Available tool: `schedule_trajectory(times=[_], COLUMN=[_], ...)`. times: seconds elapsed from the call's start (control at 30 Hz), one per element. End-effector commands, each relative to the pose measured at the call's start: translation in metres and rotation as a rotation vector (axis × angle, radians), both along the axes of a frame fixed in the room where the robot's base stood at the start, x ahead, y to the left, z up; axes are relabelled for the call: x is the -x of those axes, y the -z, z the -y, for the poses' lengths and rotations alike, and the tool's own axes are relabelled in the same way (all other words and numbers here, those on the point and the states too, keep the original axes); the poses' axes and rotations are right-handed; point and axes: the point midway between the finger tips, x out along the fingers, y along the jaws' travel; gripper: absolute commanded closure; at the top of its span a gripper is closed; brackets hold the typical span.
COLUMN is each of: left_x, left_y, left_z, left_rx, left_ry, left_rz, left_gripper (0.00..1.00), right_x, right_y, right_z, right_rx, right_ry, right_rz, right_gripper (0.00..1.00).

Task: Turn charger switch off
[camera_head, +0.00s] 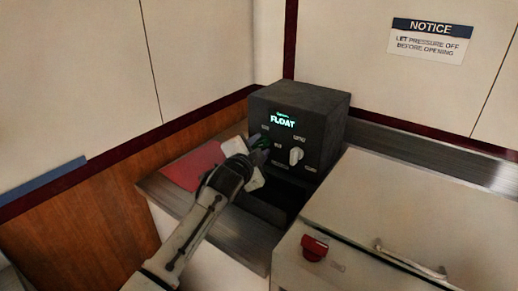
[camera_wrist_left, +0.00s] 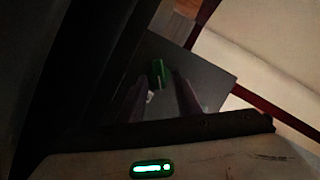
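The charger is a dark box (camera_head: 325,110) in the corner, with a lit display (camera_head: 283,121) reading FLOAT. A green switch (camera_wrist_left: 157,72) shows on its dark front face in the left wrist view, and a bit of green shows at the gripper in the head view. A white knob (camera_head: 296,156) sits to the right on the same face. My left gripper (camera_head: 260,146) is at the left part of this face. In the left wrist view its dark fingers (camera_wrist_left: 160,96) stand apart near the green switch; contact cannot be told. My right gripper is not in view.
A pink-red sheet (camera_head: 192,168) lies on the counter left of the charger. A pale cabinet (camera_head: 375,205) with a red knob (camera_head: 314,247) and a metal handle (camera_head: 410,260) stands at front right. Walls close in behind, one with a notice sign (camera_head: 430,40).

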Motion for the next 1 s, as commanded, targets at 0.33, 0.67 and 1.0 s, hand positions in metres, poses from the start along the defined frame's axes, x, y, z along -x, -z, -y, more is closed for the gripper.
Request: schedule_trajectory(times=[0.33, 0.67, 1.0], left_x=[0.000, 0.000, -0.003], left_y=[0.000, -0.005, -0.008], left_z=[0.000, -0.001, -0.005], left_rx=[0.000, 0.061, 0.278], left_ry=[0.000, -0.001, -0.002], left_rz=[0.000, -0.047, -0.204], left_gripper=[1.00, 1.00, 1.00], right_x=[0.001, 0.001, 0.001], right_y=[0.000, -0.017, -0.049], right_z=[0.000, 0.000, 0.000], right_rx=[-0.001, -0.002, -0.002], right_ry=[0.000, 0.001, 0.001], right_rz=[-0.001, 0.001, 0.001], right_gripper=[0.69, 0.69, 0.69])
